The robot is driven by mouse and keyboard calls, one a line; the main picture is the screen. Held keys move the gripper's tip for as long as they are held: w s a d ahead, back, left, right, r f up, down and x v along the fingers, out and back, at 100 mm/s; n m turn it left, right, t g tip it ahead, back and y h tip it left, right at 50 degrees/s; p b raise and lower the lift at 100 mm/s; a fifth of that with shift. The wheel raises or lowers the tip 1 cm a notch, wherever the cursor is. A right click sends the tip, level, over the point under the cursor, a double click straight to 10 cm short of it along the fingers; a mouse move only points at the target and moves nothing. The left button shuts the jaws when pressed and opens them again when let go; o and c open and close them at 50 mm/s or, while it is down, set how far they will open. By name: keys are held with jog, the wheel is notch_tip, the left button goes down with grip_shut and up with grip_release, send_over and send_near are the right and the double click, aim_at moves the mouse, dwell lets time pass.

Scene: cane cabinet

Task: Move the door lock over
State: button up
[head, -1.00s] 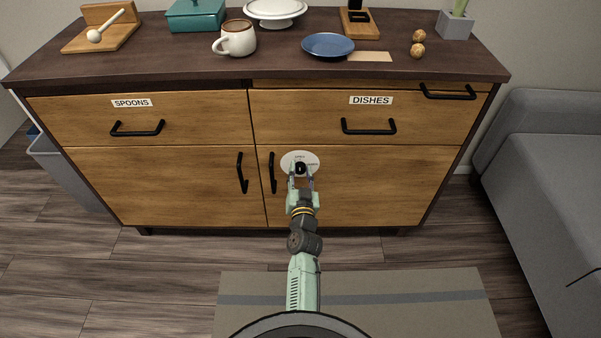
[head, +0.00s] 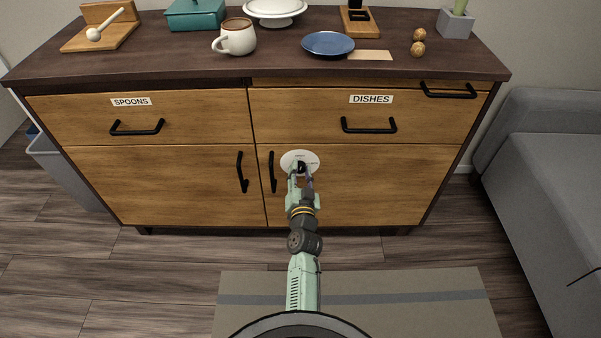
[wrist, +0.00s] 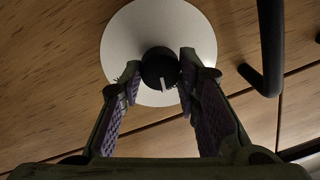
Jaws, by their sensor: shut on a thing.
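The door lock is a round white plate (head: 312,157) with a black knob (wrist: 159,68), on the right lower door of the cabinet. In the wrist view the plate (wrist: 122,38) fills the top middle, and a pale mark on the knob points down, slightly right. My gripper (head: 301,172) is at the lock, its two fingers on either side of the knob. In the wrist view my gripper (wrist: 157,82) is shut on the knob. The plate's lettering is too small to read in full and is partly hidden.
Black vertical handles on the left door (head: 242,172) and right door (head: 272,172) stand left of the lock. Drawers labelled SPOONS (head: 131,102) and DISHES (head: 371,100) are above. A grey sofa (head: 550,170) stands at the right. A mat (head: 400,298) lies on the floor in front.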

jog(key=m, duration=0.4)
jog(key=shift+m, duration=0.3)
jog(key=m, duration=0.3)
jog(key=shift+d+m, duration=0.1)
jog(key=shift+m, duration=0.3)
jog(key=m, duration=0.3)
jog(key=shift+m, duration=0.3)
jog(key=shift+m+t+h, duration=0.3)
jog(key=shift+m, duration=1.6)
jog(key=o, duration=1.2)
jog(key=shift+f, duration=0.15)
jog(key=shift+c, duration=0.2)
